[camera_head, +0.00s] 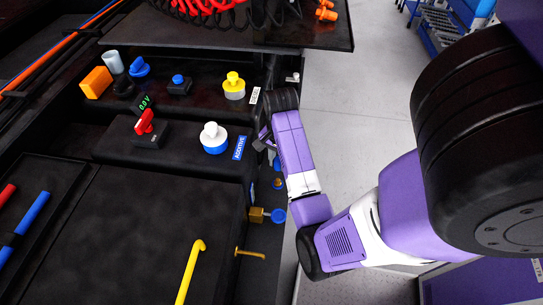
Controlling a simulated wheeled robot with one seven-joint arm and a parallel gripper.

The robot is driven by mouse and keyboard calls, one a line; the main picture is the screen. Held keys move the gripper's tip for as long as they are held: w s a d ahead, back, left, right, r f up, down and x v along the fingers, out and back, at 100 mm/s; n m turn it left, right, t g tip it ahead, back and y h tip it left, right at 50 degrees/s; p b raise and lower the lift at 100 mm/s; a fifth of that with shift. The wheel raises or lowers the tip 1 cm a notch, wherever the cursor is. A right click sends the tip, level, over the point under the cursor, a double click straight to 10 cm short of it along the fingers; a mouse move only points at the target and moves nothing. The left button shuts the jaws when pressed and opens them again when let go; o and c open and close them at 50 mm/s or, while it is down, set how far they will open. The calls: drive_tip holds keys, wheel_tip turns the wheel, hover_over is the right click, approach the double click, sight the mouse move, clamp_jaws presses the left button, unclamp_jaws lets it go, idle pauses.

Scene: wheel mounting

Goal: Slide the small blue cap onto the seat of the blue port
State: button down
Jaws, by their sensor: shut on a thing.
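My gripper (263,143) is at the right side of the dark bench, just right of the white-capped blue container. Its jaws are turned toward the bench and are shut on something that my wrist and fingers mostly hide. A small blue part (277,163) shows just below the jaws, beside a grey piece. I cannot tell whether it is the cap or part of the blue port. A round blue disc (279,215) sits lower on the side face, beside a brass block. I cannot tell whether it belongs to the port.
The white-capped container (214,139), a red-handled switch (146,122) and a yellow-capped container (233,86) stand left of my gripper. A brass block (257,215) and hook (250,253) stick out below. A yellow rod (190,272) lies front centre. The floor (355,120) at right is clear.

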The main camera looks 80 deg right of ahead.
sight(278, 180)
drive_tip(key=shift+f, duration=0.2)
drive_tip(key=shift+p, duration=0.5)
drive_tip(key=shift+f+b, duration=1.75)
drive_tip(key=shift+f, duration=1.15)
drive_tip(key=shift+f, duration=0.5)
drive_tip(key=shift+f+b, duration=0.3)
drive_tip(key=shift+f+b, duration=0.3)
drive_tip(key=shift+f, duration=0.55)
drive_tip(key=c, duration=1.1)
unclamp_jaws()
drive_tip(key=shift+o, duration=0.2)
drive_tip(key=shift+r, duration=0.1)
